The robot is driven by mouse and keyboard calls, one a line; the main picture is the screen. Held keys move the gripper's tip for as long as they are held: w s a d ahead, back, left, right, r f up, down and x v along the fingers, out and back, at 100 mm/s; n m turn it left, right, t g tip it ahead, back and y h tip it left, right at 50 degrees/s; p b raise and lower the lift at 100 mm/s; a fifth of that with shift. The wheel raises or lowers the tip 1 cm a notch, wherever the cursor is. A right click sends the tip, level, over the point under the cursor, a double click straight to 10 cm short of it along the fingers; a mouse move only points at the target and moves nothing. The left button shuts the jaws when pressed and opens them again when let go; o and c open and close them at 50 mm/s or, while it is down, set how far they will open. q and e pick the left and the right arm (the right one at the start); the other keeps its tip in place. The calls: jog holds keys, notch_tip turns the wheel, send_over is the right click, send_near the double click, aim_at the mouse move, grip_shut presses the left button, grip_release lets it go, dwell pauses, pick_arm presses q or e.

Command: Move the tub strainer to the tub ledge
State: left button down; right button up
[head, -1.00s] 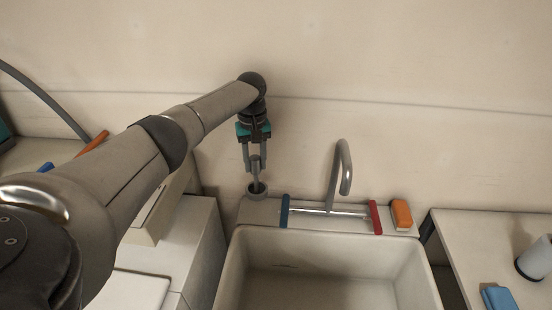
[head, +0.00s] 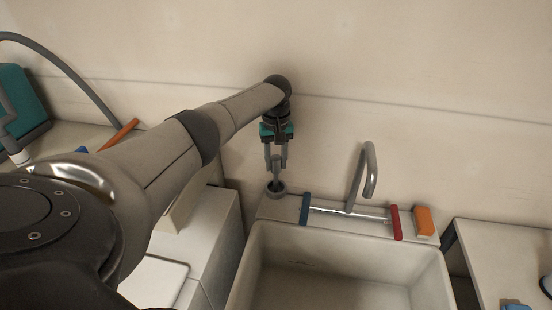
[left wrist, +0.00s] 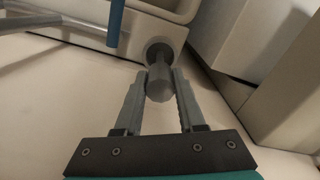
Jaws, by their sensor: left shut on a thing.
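The tub strainer (head: 276,189) is a small grey cup with an upright stem. It is at the left end of the tub ledge (head: 350,222), behind the pale tub. My left gripper (head: 276,170) points down from above and is shut on the strainer's stem. The left wrist view also shows the strainer (left wrist: 159,52), with its stem end between the fingertips (left wrist: 159,88). I cannot tell whether the strainer's base touches the ledge or hangs just above it. My right gripper is out of view.
A grey faucet (head: 368,172) with a blue handle (head: 305,209) and a red handle (head: 396,222) stands on the ledge, right of the strainer. An orange block (head: 424,221) lies at the ledge's right end. The wall is close behind my gripper.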

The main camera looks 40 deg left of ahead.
aim_at(276, 187)
pick_arm(q)
jog(key=shift+f+b, duration=1.5)
jog(key=shift+f, duration=1.2)
jog(key=shift+f+b, duration=0.3)
jog(key=shift+f, duration=0.3)
jog(key=shift+c, duration=2.1)
grip_release()
notch_tip(276, 187, up, 15)
jog(key=shift+r+p, duration=0.2)
jog(key=shift+p, duration=0.95)
